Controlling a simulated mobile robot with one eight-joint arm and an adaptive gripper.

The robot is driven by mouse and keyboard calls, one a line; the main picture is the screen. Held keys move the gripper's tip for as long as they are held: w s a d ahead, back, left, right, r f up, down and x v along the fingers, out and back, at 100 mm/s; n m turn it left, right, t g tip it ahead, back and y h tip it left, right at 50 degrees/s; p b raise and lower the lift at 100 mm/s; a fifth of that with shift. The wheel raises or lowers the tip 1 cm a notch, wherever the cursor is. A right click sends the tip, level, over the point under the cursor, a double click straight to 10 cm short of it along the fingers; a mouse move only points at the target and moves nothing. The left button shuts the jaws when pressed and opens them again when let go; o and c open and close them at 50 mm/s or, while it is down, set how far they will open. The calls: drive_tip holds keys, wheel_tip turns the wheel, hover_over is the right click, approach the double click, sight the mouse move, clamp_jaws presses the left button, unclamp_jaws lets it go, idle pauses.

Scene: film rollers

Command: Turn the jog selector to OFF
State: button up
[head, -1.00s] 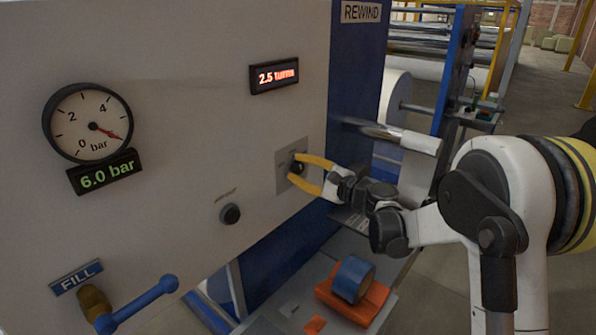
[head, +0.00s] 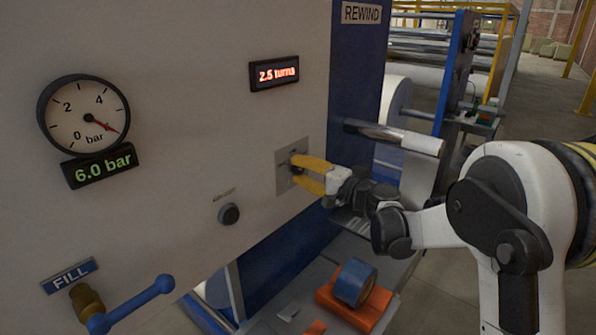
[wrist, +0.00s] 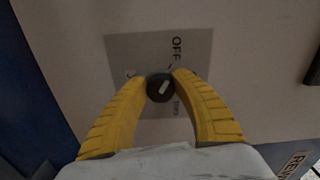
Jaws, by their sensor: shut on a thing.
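The jog selector is a small round black knob (wrist: 159,88) with a white pointer mark, on a grey plate (wrist: 125,50) on the machine panel. In the wrist view, the mark slants up and right, roughly toward the side with the sideways OFF label (wrist: 176,48); other labels are partly hidden. My gripper (wrist: 160,80) is shut on the knob, one yellow fingertip at each side. In the head view, my gripper (head: 294,169) reaches the plate (head: 283,183) from the right, and the fingers hide most of the knob.
A red display (head: 274,74) reads 2.5 turns. A pressure gauge (head: 84,115) and a 6.0 bar display (head: 103,166) are at left. A black button (head: 229,214) sits below left of the plate. A blue-handled FILL valve (head: 135,302) and a blue tape roll (head: 355,282) are lower.

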idle(0.3)
drive_tip(key=o, duration=1.2)
drive_tip(key=v, duration=1.2)
drive_tip(key=shift+s+a, duration=0.1)
drive_tip(key=shift+s, duration=0.05)
